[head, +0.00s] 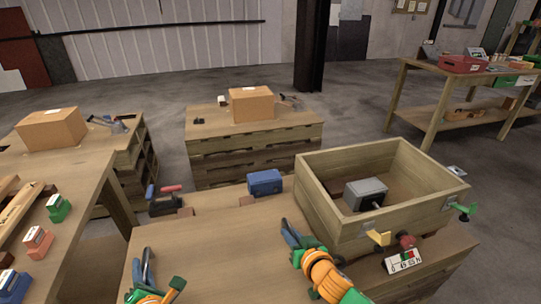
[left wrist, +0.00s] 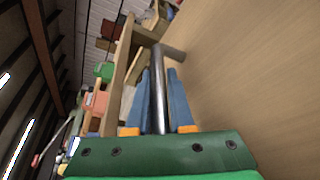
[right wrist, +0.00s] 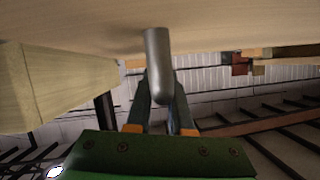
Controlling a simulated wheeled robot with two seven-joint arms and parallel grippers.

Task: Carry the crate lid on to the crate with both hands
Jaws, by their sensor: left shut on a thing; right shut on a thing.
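The crate (head: 340,228) is an open wooden box on the right of the bench, with a grey motor-like block (head: 366,193) inside. The lid (head: 215,250) appears to be the pale wooden panel left of the crate, between my grippers; its outline blends with the bench. My left gripper (head: 143,262) is at the panel's left end, shut on a grey metal bar handle (left wrist: 158,85). My right gripper (head: 297,236) is at its right end near the crate's front left corner, shut on a rounded metal handle (right wrist: 158,60). I cannot tell how high the lid is.
A yellow clamp (head: 378,238), a red knob (head: 406,241) and a green clamp (head: 465,210) are at the crate's front and right. A label card (head: 403,262) lies before it. A blue box (head: 264,182) stands behind the panel. A side table (head: 85,185) is at left.

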